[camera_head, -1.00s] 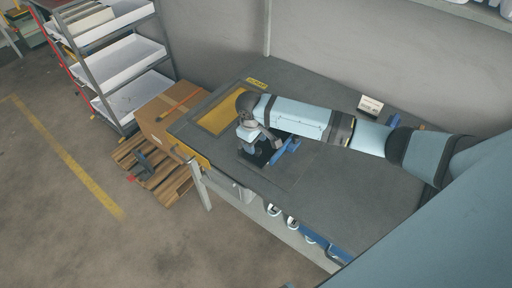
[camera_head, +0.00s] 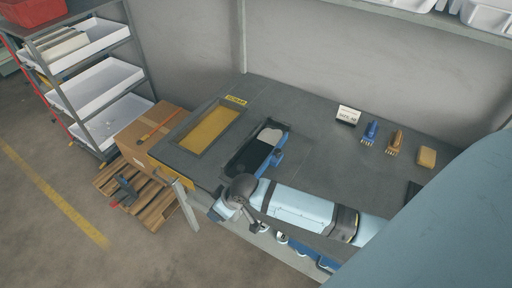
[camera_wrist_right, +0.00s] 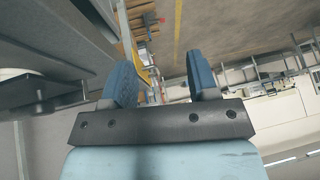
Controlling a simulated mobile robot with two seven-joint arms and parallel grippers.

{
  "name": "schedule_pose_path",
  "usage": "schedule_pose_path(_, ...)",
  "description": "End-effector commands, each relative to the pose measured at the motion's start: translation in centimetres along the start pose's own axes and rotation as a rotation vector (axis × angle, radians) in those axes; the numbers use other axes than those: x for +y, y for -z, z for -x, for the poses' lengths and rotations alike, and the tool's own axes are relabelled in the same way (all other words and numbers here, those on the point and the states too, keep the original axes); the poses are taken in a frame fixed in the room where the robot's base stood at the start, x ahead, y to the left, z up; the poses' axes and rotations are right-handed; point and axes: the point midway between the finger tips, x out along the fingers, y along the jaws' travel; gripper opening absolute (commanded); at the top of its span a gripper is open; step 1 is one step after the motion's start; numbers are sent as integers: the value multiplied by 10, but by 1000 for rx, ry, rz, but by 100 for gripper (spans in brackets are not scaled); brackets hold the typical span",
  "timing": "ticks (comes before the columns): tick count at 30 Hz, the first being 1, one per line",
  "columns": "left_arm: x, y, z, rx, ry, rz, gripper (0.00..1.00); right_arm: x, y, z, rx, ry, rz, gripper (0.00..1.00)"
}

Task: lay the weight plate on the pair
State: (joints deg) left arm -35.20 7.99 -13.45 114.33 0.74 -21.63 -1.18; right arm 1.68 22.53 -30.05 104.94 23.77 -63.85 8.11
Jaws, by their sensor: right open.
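A dark, flat rectangular piece (camera_head: 245,157) lies on the grey table in the head view. A light grey rounded shape (camera_head: 270,135) shows at its far end, and a blue part (camera_head: 276,158) runs along its right side. I cannot tell for certain which of these is the weight plate and which the pair. My right gripper (camera_head: 235,215) is at the table's front edge, apart from the dark piece and on its near side. In the right wrist view its two blue fingers (camera_wrist_right: 162,75) are spread with nothing between them. My left gripper is not in view.
A yellow recessed panel (camera_head: 210,128) is at the table's left end. A small white sign (camera_head: 348,115), a blue brush-like item (camera_head: 370,132), an orange one (camera_head: 395,142) and a yellow block (camera_head: 427,157) stand at the back right. A cardboard box (camera_head: 150,135) is left of the table.

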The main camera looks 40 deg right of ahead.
Motion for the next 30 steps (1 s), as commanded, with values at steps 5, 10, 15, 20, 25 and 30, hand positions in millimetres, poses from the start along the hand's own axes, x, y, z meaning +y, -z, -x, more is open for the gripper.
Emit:
schedule_pose_path(5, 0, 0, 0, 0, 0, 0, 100, -34, -57, 1, 221, -19, -55, 54)
schedule_pose_path(10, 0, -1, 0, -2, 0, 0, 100, -43, -105, 22, 379, -110, -72, 54)
schedule_pose_path(15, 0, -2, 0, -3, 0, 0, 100, -44, -136, 42, 458, -186, -62, 54)
schedule_pose_path(20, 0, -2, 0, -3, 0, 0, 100, -45, -143, 49, 480, -209, -55, 54)
schedule_pose_path(25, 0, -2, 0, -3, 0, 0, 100, -44, -143, 49, 480, -209, -54, 54)
schedule_pose_path(30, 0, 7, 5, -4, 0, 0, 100, -46, -138, 57, 479, -209, -55, 54)
